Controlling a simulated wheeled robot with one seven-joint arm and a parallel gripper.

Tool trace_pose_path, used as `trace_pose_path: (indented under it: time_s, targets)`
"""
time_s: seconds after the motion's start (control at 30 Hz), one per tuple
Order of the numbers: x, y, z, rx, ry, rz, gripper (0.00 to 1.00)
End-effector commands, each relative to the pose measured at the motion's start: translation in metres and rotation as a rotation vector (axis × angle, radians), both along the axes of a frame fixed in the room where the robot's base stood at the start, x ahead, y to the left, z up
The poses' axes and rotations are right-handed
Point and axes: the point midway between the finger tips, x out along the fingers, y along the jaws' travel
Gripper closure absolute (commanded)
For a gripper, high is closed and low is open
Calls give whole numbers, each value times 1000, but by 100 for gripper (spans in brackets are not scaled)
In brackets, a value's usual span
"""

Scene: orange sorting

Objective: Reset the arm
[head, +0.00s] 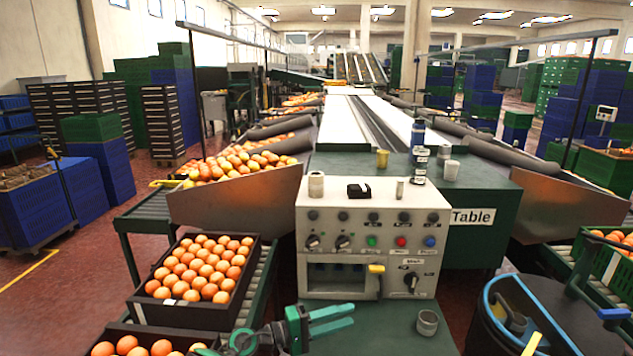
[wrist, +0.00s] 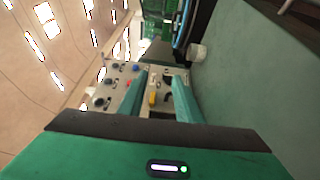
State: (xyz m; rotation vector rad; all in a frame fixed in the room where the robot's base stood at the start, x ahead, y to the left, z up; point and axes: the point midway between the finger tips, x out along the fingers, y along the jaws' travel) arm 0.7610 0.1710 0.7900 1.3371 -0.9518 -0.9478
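My gripper (head: 352,317) is at the bottom middle of the head view, in front of the grey control panel (head: 330,225) and above the green surface below it. Its two teal fingers point right and stand apart with nothing between them. In the wrist view my gripper (wrist: 162,95) also shows open, with the tilted control panel (wrist: 115,85) visible beyond and between the fingers. The arm behind the gripper is mostly out of the head view.
A dark crate of oranges (head: 140,308) stands left of the panel. A grey cup (head: 427,322) stands on the green surface right of my gripper. A dark round bin (head: 475,325) is at the lower right. A green table (head: 480,235) with cups and a bottle is behind the panel.

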Motion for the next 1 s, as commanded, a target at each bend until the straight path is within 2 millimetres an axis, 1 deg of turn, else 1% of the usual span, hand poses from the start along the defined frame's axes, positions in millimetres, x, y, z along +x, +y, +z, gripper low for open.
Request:
trace_pose_path:
  time_s: [0.07,0.27,0.37,0.57,0.67,0.77,0.87,0.9,0.97,1.0]
  targets:
    - [0,0,0,0,0,0,69]
    - [7,-20,9,40,19,-47,69]
    - [10,-32,14,64,32,-73,69]
    - [17,-63,28,131,58,-141,69]
    - [20,-85,37,176,76,-185,69]
    - [21,-114,48,238,95,-244,69]
    - [19,-148,61,319,118,-312,69]
    - [17,-162,66,352,125,-338,69]
    - [13,-182,74,403,136,-376,69]
    - [10,-194,78,436,142,-401,69]
